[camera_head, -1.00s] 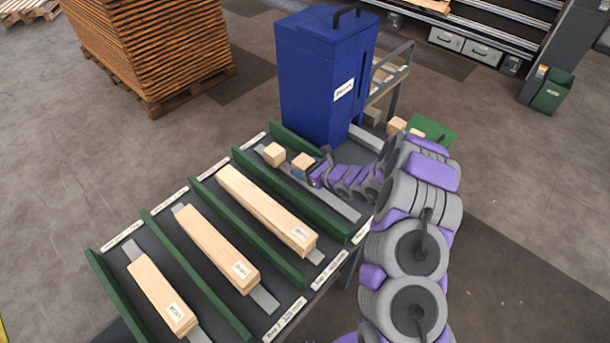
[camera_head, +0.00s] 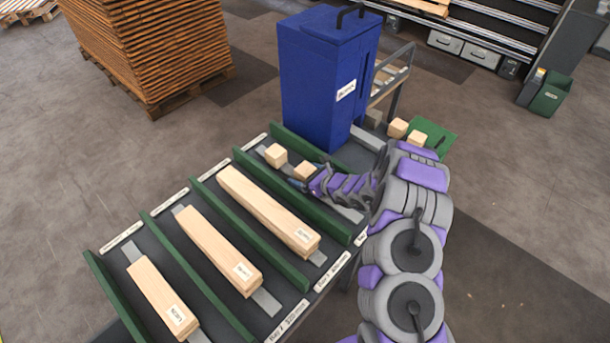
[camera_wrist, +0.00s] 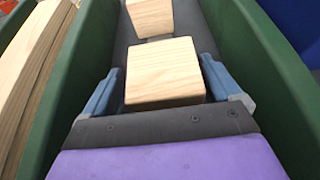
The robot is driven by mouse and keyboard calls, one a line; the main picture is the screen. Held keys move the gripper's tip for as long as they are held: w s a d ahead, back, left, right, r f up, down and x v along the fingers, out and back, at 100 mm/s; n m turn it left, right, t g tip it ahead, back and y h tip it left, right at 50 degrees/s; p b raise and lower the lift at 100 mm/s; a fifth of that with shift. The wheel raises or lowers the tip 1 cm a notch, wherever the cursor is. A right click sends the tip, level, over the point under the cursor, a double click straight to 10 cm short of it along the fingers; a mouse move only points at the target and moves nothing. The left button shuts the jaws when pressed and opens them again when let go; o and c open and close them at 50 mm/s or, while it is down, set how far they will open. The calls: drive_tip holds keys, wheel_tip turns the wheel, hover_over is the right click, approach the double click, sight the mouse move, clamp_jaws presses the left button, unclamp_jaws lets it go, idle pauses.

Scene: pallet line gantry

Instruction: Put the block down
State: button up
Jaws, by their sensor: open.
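A small wooden block (camera_head: 305,171) rests in the lane between two green dividers, close to my gripper. In the wrist view this block (camera_wrist: 165,72) lies between the two blue fingers of my gripper (camera_wrist: 165,90). The fingers are open, with a gap showing on either side of the block. A second wooden block (camera_head: 276,155) sits farther along the same lane; it also shows in the wrist view (camera_wrist: 150,17), just beyond the first. My wrist hides part of the lane and the near edge of the block.
Green dividers (camera_wrist: 262,90) flank the lane closely. Long wooden beams (camera_head: 268,212) lie in the neighbouring lanes. A tall blue bin (camera_head: 318,85) stands behind the lane. More small blocks (camera_head: 397,128) sit by a green plate (camera_head: 436,134) at the right.

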drive_tip(key=shift+d+r, duration=0.2)
drive_tip(key=shift+d, duration=0.1)
drive_tip(key=p+v, duration=0.2)
drive_tip(key=v, duration=0.8)
drive_tip(key=shift+s+d+r, duration=0.1)
drive_tip(key=shift+s, duration=0.05)
drive_tip(key=shift+s+d+r, duration=0.15)
drive_tip(key=shift+s+d, duration=0.35)
drive_tip(key=shift+d, duration=0.05)
drive_tip(key=s+a+r+n+g+y, duration=0.1)
drive_tip(key=s+a+r+n+g, duration=0.1)
drive_tip(key=s+a+r+n, duration=0.35)
drive_tip(key=s+a+r+n+g+y, duration=0.1)
drive_tip(key=s+a+r+n+g, duration=0.15)
drive_tip(key=r, duration=0.55)
drive_tip(key=s+a+r+n+g+y, duration=0.25)
drive_tip(key=s+r+n, duration=0.2)
drive_tip(key=r, duration=0.25)
drive_tip(key=s+r+n+g+h, duration=0.4)
drive_tip(key=s+n, duration=0.3)
drive_tip(key=s, duration=0.6)
drive_tip(key=s+d+r+n+t+h, duration=0.1)
drive_tip(key=s+d+r+n+h, duration=0.1)
drive_tip(key=s+d+n+h, duration=0.4)
drive_tip(key=s+d+h, duration=0.5)
drive_tip(key=s+d, duration=0.6)
drive_tip(key=d, duration=0.4)
drive_tip(key=shift+s, duration=0.3)
